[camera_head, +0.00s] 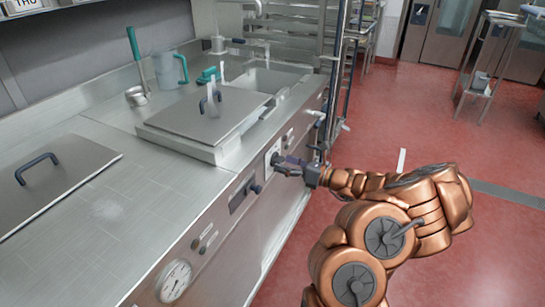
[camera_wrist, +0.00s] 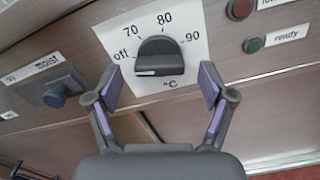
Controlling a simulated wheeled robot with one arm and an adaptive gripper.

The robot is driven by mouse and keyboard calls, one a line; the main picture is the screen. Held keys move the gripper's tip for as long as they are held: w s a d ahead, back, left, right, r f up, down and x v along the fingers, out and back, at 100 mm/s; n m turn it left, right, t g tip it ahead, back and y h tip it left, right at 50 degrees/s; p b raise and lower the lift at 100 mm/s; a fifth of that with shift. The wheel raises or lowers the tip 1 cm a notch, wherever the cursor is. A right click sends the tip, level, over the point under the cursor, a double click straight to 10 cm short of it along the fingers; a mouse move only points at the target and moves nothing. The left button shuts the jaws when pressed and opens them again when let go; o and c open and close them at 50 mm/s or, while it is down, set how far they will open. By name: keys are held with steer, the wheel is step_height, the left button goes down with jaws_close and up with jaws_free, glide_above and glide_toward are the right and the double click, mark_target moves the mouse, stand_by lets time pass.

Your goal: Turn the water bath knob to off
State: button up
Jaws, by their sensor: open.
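In the head view my gripper (camera_head: 277,164) is at the counter's front panel and hides most of the knob.
A second dark knob marked "moist" (camera_wrist: 56,93) sits left of the dial. Red (camera_wrist: 239,9) and green (camera_wrist: 253,45) buttons are at its right. A pressure-style gauge (camera_head: 174,281) and a lidded basin (camera_head: 205,120) are on the counter unit.

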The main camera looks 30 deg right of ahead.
steer(key=p+v, duration=0.3)
steer(key=v, duration=0.2)
steer(key=shift+s, duration=0.1)
stand_by(0.8)
